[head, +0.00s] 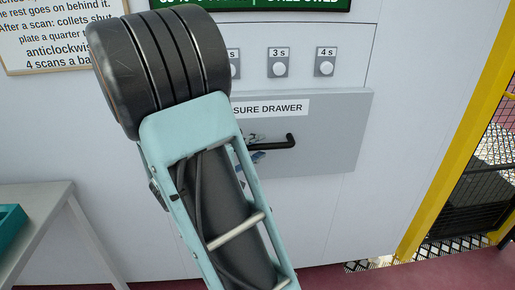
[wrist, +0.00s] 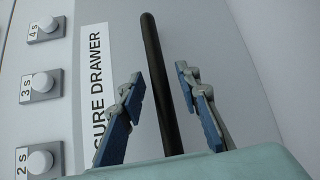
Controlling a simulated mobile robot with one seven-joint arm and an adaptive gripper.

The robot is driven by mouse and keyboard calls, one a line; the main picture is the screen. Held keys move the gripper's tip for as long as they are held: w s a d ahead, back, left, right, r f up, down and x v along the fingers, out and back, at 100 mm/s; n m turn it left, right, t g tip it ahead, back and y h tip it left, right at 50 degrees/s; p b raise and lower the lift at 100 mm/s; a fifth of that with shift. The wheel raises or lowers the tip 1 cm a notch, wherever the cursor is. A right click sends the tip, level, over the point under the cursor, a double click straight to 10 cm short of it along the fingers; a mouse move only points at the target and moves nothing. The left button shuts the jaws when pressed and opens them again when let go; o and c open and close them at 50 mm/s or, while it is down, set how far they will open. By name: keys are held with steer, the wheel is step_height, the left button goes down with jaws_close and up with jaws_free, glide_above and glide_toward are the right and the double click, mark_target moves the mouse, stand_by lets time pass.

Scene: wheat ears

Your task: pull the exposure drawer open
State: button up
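The exposure drawer (head: 335,135) is a grey front panel on the white wall, with a label partly reading "SURE DRAWER"; it looks shut. Its black bar handle (head: 282,143) shows right of my arm in the head view. In the wrist view the handle (wrist: 158,75) runs up between the two blue-padded fingers of my gripper (wrist: 160,85). The fingers are open, one on each side of the bar, with a visible gap on both sides. In the head view my gripper (head: 256,150) is at the handle's left part, largely hidden behind my arm.
Above the drawer are white round buttons on grey plates, including the 3 s (head: 279,68) and 4 s (head: 325,67) ones. A grey table (head: 45,215) stands at lower left. A yellow frame (head: 455,140) with mesh stands at right. A notice (head: 55,30) hangs upper left.

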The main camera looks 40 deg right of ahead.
steer(key=shift+d, duration=0.35)
jaws_close()
